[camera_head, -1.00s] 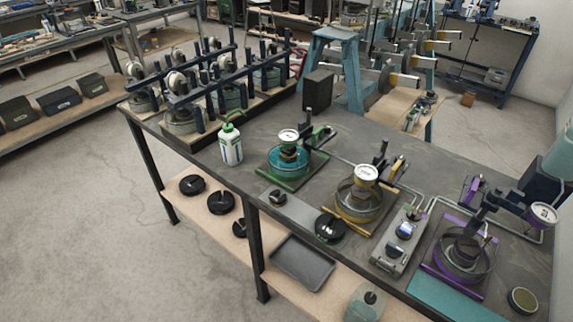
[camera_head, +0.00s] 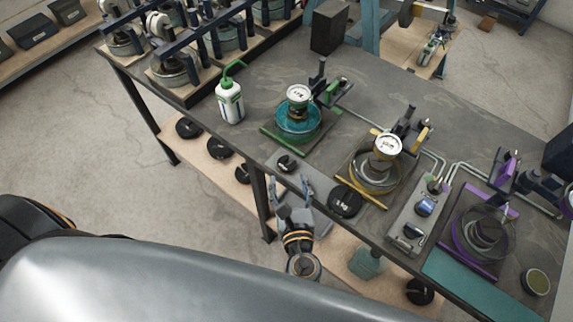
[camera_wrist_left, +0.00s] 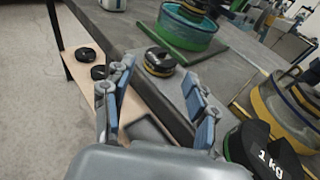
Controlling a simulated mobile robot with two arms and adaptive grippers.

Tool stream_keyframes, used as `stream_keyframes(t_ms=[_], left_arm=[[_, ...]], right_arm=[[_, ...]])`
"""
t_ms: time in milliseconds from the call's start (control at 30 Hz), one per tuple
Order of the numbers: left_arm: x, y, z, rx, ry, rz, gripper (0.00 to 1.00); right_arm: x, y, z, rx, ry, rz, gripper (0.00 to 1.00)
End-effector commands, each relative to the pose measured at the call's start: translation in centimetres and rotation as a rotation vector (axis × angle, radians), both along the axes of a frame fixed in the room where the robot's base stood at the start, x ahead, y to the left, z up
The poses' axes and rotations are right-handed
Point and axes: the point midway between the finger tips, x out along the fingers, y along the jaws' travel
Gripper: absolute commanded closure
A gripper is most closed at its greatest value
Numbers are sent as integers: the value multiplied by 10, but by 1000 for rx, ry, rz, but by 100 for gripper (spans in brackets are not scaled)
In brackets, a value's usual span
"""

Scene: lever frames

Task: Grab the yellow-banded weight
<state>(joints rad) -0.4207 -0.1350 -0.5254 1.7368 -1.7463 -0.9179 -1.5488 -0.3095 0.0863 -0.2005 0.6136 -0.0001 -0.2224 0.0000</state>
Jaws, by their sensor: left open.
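A small black slotted weight with a thin yellowish band near its base (camera_head: 286,163) sits near the front edge of the grey bench. In the left wrist view this weight (camera_wrist_left: 158,63) lies ahead, between the two fingertips in the picture but apart from them. My left gripper (camera_head: 291,187) is open and empty, just in front of the bench edge. In the left wrist view its blue-padded fingers (camera_wrist_left: 157,85) are spread wide. A larger black weight marked 1 kg (camera_head: 345,201) lies to the right, also in the left wrist view (camera_wrist_left: 263,152). My right gripper is not in view.
A green-capped bottle (camera_head: 230,100) stands left of the weight. Green (camera_head: 298,122), yellow (camera_head: 374,172) and purple (camera_head: 483,232) ring devices stand behind and right. A lower shelf (camera_head: 205,163) holds black weights.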

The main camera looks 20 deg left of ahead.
Motion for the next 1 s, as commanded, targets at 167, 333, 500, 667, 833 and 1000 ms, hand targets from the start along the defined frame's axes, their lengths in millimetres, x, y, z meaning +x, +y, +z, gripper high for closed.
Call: stream_keyframes(t_ms=[167,333,500,667,833,1000], left_arm=[[15,7,-4,-2,0,-1,42],[31,12,-9,-3,-3,1,42],[54,21,-14,-3,-1,0,42],[64,26,-15,-3,1,-1,42],[64,26,-15,-3,2,-2,42],[64,26,-15,-3,1,-1,69]], right_arm=[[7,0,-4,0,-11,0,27],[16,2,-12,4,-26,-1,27],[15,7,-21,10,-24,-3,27],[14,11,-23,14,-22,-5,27],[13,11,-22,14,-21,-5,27],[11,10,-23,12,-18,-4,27]])
